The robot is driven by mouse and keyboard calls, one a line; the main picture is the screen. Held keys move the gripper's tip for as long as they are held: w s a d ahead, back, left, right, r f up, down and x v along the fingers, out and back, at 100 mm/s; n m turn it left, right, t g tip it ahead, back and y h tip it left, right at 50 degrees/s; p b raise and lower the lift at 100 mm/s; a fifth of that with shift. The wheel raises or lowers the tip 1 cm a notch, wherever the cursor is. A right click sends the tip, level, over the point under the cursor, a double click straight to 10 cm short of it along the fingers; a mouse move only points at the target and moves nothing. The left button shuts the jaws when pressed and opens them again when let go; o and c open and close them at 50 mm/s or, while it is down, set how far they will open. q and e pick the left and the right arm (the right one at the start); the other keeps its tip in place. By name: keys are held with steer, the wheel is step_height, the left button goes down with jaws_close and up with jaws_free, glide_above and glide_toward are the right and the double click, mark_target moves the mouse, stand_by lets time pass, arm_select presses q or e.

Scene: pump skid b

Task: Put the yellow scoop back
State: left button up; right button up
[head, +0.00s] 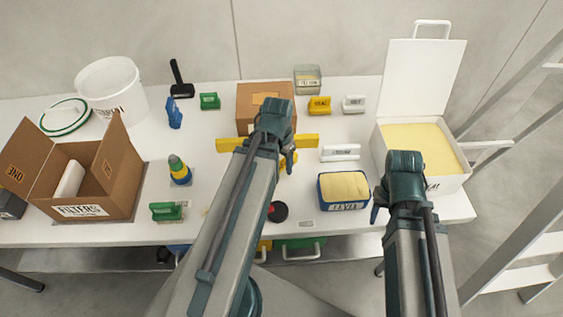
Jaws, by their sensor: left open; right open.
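A long yellow piece (229,145) lies across the middle of the white table, in front of a cardboard box. My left arm covers its middle, and a bit more yellow shows just beside my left gripper. It may be the yellow scoop; I cannot tell its full shape. A smaller yellow block with a label (320,105) stands further back. My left gripper (288,163) is open over the long yellow piece; its fingers are mostly hidden. My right gripper (378,210) is open, right of a blue tub with yellow filling (343,205), and looks empty.
An open white case with yellow filling (382,158) stands at the right. The cardboard box (247,118) is behind my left gripper. A ladder (520,160) stands right.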

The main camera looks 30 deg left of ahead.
mark_target(282, 167)
arm_select(q)
steer(key=shift+r, duration=0.15)
arm_select(e)
steer(key=shift+r, duration=0.15)
arm_select(q)
step_height(282, 167, up, 12)
steer(key=p, duration=1.2)
steer(key=shift+s, duration=0.4)
arm_select(e)
step_height(282, 167, up, 12)
arm_select(q)
steer(key=s+d+m+g+y, duration=0.1)
steer(key=s+d, duration=0.2)
steer(key=d, duration=1.7)
steer(key=shift+d, duration=0.3)
